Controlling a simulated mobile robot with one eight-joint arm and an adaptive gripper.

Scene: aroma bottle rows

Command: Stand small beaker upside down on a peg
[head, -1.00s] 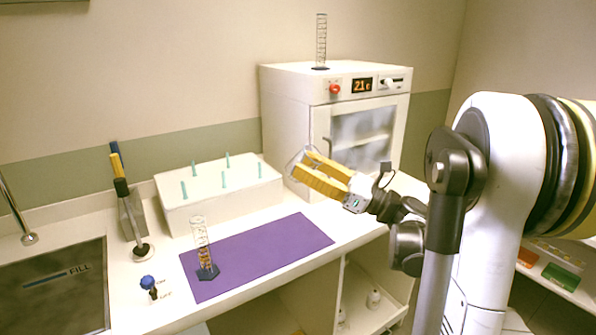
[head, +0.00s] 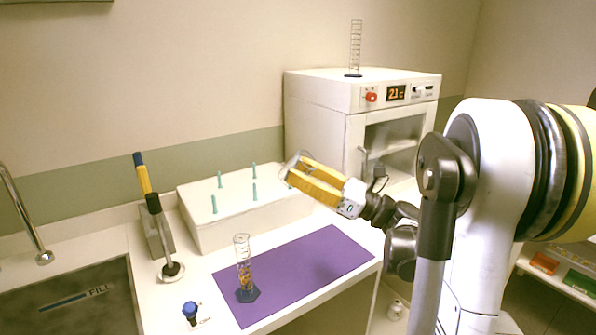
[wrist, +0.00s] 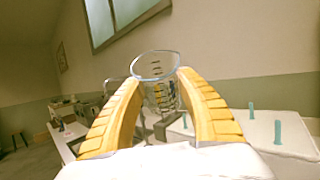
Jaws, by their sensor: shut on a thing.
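My gripper (head: 303,178) has yellow fingers and is shut on a small clear glass beaker (wrist: 157,68). In the head view the beaker is a faint glass shape at the fingertips (head: 290,164). In the wrist view the beaker is between the fingers, with an oval glass rim or base facing the camera; I cannot tell which. A white peg block (head: 250,217) bears several teal pegs (head: 254,190). My gripper is at the block's right end, above it or in front of it; the exact gap is unclear. Two pegs (wrist: 278,131) also show at the right in the wrist view.
A graduated cylinder (head: 244,268) stands on the purple mat (head: 310,268) in front of the block. Another cylinder (head: 355,48) stands on the white oven (head: 325,102).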

